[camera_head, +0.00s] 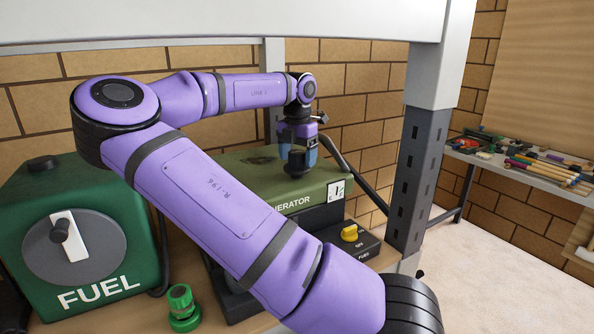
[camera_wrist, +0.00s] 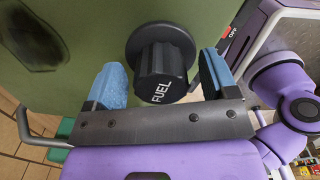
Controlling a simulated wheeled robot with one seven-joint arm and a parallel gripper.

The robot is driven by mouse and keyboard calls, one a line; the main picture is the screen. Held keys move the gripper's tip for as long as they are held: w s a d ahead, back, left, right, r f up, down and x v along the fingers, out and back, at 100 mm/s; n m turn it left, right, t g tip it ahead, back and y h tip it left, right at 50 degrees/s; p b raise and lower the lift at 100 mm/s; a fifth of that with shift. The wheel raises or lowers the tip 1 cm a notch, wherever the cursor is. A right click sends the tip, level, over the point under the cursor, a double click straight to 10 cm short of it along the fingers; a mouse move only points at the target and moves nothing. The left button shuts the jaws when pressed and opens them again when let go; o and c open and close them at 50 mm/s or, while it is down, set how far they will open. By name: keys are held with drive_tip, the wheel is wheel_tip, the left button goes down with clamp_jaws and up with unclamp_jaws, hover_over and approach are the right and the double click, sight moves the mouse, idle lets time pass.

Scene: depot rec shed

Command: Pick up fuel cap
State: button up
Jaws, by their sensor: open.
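The fuel cap (camera_head: 298,161) is a black ribbed knob on top of the green generator (camera_head: 240,172). In the wrist view the fuel cap (camera_wrist: 160,65) shows the word FUEL on its face. My gripper (camera_head: 298,150) is above the generator's top, pointing down at the cap. In the wrist view my gripper (camera_wrist: 163,80) is open, with one blue-padded finger on each side of the cap. Gaps show between the cap and both fingers. The generator (camera_wrist: 95,40) fills the background there, with a dark stain at its upper left.
A green fuel tank (camera_head: 110,215) with a grey dial stands at the left. A green fitting (camera_head: 182,308) is on the bench in front. A yellow knob (camera_head: 349,233) is at the generator's base. A grey post (camera_head: 418,180) rises on the right. Tools lie on a far shelf (camera_head: 530,165).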

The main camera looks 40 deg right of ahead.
sight(297, 152)
drive_tip(key=c, duration=1)
drive_tip(key=shift+r, duration=0.1)
drive_tip(key=shift+r, duration=0.8)
wheel_tip(297, 152, up, 2)
drive_tip(key=shift+s+a, duration=0.1)
drive_tip(key=shift+a, duration=0.05)
drive_tip(key=s+a+r, duration=0.1)
drive_tip(key=s+a, duration=0.9)
drive_tip(key=a, duration=0.2)
drive_tip(key=shift+r, duration=0.15)
